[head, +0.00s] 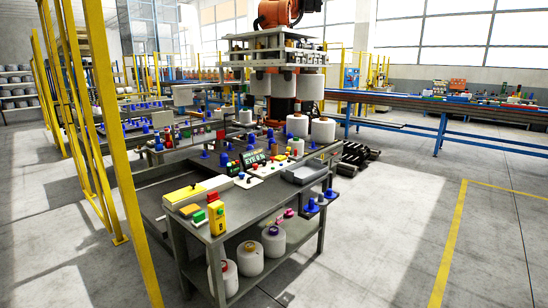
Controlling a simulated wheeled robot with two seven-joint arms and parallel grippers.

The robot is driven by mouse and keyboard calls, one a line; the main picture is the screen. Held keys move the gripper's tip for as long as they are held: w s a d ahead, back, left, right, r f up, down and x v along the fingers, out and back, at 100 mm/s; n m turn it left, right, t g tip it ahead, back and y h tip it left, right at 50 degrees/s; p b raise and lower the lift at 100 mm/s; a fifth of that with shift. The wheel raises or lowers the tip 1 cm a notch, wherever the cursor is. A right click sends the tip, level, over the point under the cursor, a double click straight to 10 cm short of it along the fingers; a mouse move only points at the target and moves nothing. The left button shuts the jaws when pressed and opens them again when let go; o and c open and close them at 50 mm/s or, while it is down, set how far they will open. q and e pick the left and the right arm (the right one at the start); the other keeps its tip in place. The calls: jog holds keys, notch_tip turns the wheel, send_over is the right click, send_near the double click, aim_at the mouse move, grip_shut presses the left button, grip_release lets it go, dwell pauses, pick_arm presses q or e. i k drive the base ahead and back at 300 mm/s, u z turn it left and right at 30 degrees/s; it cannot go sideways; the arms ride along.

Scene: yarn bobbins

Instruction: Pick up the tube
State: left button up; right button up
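Neither of my grippers is in view. I cannot tell for sure which thing is the tube. More white bobbins (322,130) stand on the bench behind.
A yellow control box (216,217) and a yellow-topped case (190,193) sit on the near bench. Yellow posts (119,150) rise at the left. An orange robot arm (277,13) holds a bobbin rack behind. A blue conveyor (440,112) runs at the back right. The right floor is clear.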

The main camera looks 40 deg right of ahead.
aim_at(274, 154)
jog(key=k, duration=0.6)
jog(key=z, duration=0.8)
jog(key=i, duration=1.35)
jog(key=z, duration=1.2)
jog(key=i, duration=2.25)
jog(key=z, duration=0.25)
jog(key=i, duration=2.25)
jog(key=u, duration=0.2)
jog(key=i, duration=1.1)
jog(key=u, duration=1.15)
jog(key=i, duration=0.85)
jog(key=u, duration=1.65)
jog(key=i, duration=0.75)
jog(key=u, duration=0.4)
